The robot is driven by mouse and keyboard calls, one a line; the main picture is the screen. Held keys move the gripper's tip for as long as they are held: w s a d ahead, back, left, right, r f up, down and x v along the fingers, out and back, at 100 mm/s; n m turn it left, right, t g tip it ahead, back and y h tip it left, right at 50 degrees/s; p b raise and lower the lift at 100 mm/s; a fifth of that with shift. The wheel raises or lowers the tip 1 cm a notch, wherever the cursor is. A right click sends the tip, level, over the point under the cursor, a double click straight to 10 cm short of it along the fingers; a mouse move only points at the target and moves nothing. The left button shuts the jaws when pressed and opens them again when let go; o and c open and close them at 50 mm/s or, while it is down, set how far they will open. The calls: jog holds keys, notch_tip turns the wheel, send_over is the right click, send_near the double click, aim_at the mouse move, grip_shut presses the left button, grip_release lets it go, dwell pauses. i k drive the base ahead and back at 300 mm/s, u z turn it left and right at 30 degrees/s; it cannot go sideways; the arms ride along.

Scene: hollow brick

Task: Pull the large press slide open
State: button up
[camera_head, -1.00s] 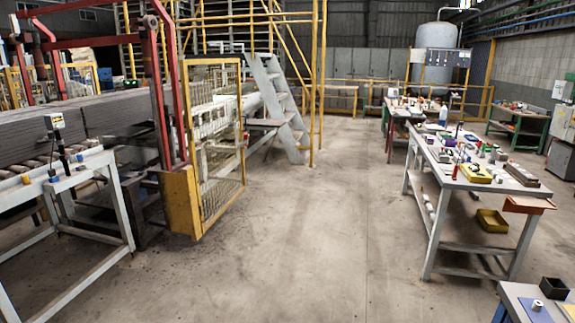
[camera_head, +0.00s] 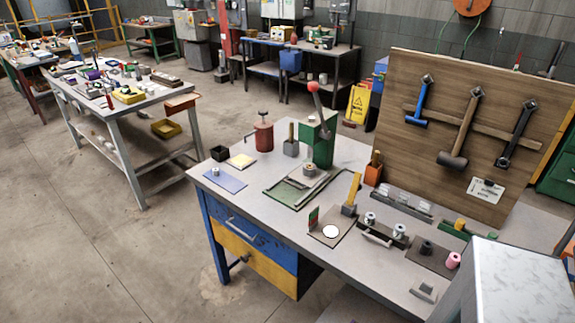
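A green press (camera_head: 321,145) with a red-knobbed lever stands toward the back of the workbench (camera_head: 225,182). A flat green-edged base (camera_head: 289,195) lies in front of it, with grey bar-like parts and a small round metal piece on top. I cannot tell which of these parts is the slide, or how far it is open. A grey bar handle (camera_head: 376,238) shows on a small fixture farther right on the bench. My gripper is not in view.
A red canister (camera_head: 263,136), a blue pad (camera_head: 224,180) and several small fixtures crowd the bench. Blue (camera_head: 245,233) and yellow (camera_head: 252,264) drawers are below. A tool board (camera_head: 455,90) rises at right. A pale block (camera_head: 520,286) fills the lower right. Open floor (camera_head: 75,235) lies left.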

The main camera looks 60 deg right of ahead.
aim_at(304, 177)
jog(key=u, duration=1.15)
jog(key=k, duration=0.1)
jog(key=z, duration=3)
jog(key=k, duration=0.95)
jog(key=u, duration=0.15)
jog(key=i, duration=0.7)
jog(key=z, duration=0.05)
